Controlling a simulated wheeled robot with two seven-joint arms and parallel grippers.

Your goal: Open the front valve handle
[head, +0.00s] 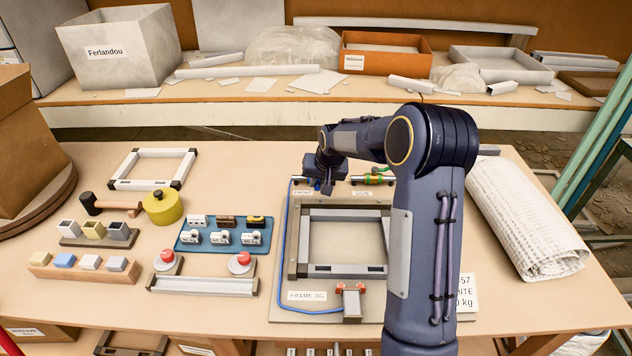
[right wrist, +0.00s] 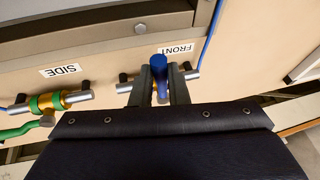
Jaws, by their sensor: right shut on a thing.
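The front valve is a short grey metal pipe (right wrist: 190,75) beside the FRONT label (right wrist: 176,50) in the right wrist view. Its blue handle (right wrist: 160,66) stands between the two fingers of my right gripper (right wrist: 160,76), which is shut on it. The handle points across the pipe in that view. The valve's middle is partly hidden by the fingers. In the head view my right gripper (head: 325,186) is at the back left corner of the fixture board, by the FRONT label (head: 302,192), and mostly covers the front valve. My left gripper is not in view.
The side valve (right wrist: 48,103), with a green handle, sits close by, next to the SIDE label (right wrist: 60,70). A grey frame (head: 345,270) lies on the board in front. A blue tray (head: 190,247) stands to the left, a white roll (head: 530,220) to the right.

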